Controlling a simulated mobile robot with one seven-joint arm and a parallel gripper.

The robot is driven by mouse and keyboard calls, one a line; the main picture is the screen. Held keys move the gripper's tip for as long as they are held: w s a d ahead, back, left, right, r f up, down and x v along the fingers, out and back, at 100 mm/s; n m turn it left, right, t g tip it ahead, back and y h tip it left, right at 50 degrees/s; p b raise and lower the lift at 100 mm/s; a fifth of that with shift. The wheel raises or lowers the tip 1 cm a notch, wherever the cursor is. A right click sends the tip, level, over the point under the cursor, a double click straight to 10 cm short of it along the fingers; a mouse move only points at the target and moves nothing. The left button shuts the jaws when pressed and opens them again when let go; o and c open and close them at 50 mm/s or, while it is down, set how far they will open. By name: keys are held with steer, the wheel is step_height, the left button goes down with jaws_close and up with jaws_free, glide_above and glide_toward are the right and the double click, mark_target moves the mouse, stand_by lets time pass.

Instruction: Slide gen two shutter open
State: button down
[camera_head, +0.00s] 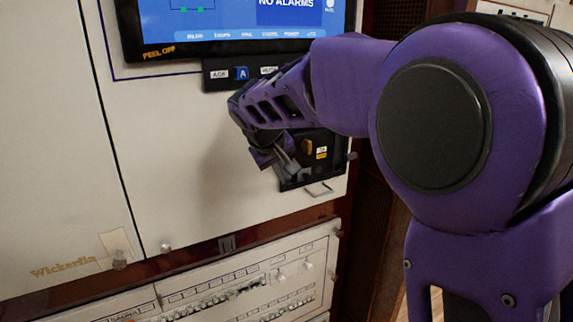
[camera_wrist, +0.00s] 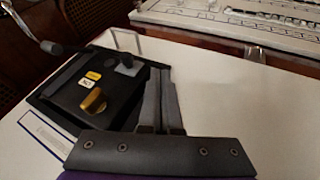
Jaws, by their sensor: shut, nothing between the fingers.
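A black unit (camera_head: 327,150) is set in the white cabinet front, partly hidden behind my arm in the head view. It also shows in the wrist view (camera_wrist: 75,100), with a brass-coloured knob (camera_wrist: 93,101), a yellow label, a white label and a small grey square (camera_wrist: 129,66). A thin wire handle (camera_wrist: 127,36) stands out at its edge; it shows below the unit in the head view (camera_head: 319,189). I cannot read which part is the gen two shutter. My gripper (camera_wrist: 161,75) is shut and empty, its fingertips beside the unit's edge; contact is unclear.
A screen (camera_head: 225,22) reading "NO ALARMS" and a dark button strip (camera_head: 240,73) are above. A lower panel (camera_head: 240,290) carries rows of breakers. A dark knob on a stem (camera_wrist: 50,47) is near the unit. The white cabinet front to the left (camera_head: 170,170) is clear.

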mark_target(299, 174)
steer(key=w+d, duration=0.1)
steer(key=w+d+f, duration=0.1)
steer(key=w+d, duration=0.1)
steer(key=shift+d+f, duration=0.2)
steer(key=shift+f, duration=0.05)
steer(key=w+d, duration=0.1)
steer(key=d, duration=0.2)
steer(key=w+d+p, duration=0.1)
steer(key=shift+w+d, duration=0.15)
steer(key=shift+w, duration=0.2)
steer(key=shift+r, duration=0.1)
